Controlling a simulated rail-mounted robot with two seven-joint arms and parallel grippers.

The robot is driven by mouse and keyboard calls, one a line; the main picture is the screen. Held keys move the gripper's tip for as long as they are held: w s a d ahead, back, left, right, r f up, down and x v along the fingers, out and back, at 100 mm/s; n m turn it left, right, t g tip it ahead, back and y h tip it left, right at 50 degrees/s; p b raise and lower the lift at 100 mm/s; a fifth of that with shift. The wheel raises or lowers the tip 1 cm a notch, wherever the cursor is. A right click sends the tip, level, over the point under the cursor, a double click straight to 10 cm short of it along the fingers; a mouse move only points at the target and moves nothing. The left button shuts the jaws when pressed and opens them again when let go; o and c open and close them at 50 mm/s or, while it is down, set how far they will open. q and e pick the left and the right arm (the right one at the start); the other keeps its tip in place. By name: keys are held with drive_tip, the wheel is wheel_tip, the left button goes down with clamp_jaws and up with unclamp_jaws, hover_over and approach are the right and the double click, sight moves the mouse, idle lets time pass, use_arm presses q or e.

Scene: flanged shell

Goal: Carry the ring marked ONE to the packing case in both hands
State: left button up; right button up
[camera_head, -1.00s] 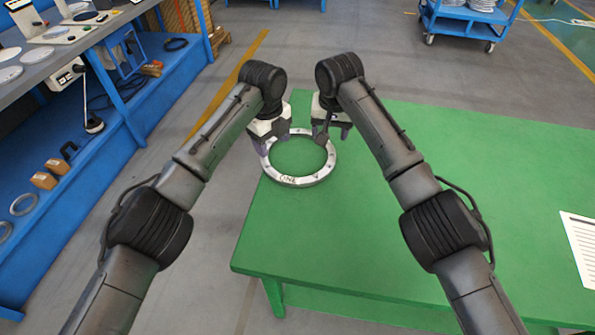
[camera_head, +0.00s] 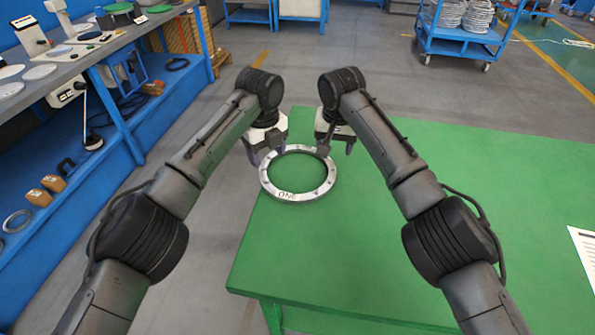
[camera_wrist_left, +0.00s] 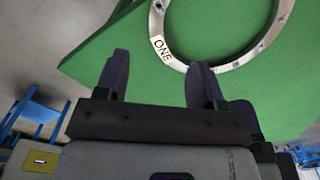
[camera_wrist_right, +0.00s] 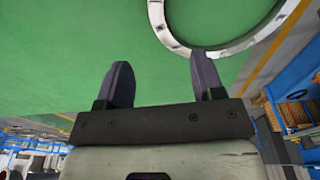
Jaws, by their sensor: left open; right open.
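The grey metal ring marked ONE (camera_head: 305,195) lies flat on the green table (camera_head: 420,230), near its left edge. Its ONE mark is at the near side in the head view and also shows on the ring in the left wrist view (camera_wrist_left: 160,47). My left gripper (camera_head: 266,155) is open and empty by the ring's far left side. My right gripper (camera_head: 337,148) is open and empty by its far right side. In the right wrist view the ring (camera_wrist_right: 172,40) shows beyond the fingertips (camera_wrist_right: 162,65), with one finger overlapping its rim in the picture. I cannot make out a packing case.
A blue workbench (camera_head: 125,130) with tools and parts stands on the left, across a strip of grey floor. A blue cart (camera_head: 465,38) with coiled stock stands at the back right. A white printed sheet (camera_head: 585,250) lies on the table's right. The table's middle is clear.

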sight(270, 186)
use_arm(q)
wheel_tip(270, 186, down, 11)
drive_tip(key=shift+f, duration=0.1)
use_arm(e)
drive_tip(key=f, duration=0.7)
drive_tip(key=w+f, duration=0.1)
drive_tip(key=f, duration=0.3)
drive_tip(key=shift+w+d, duration=0.1)
drive_tip(key=shift+c, duration=0.2)
use_arm(q)
clamp_jaws()
use_arm(e)
clamp_jaws()
use_arm(q)
drive_tip(key=shift+r, duration=0.2)
use_arm(e)
drive_tip(key=shift+r, duration=0.1)
use_arm(q)
drive_tip(key=shift+s, duration=0.15)
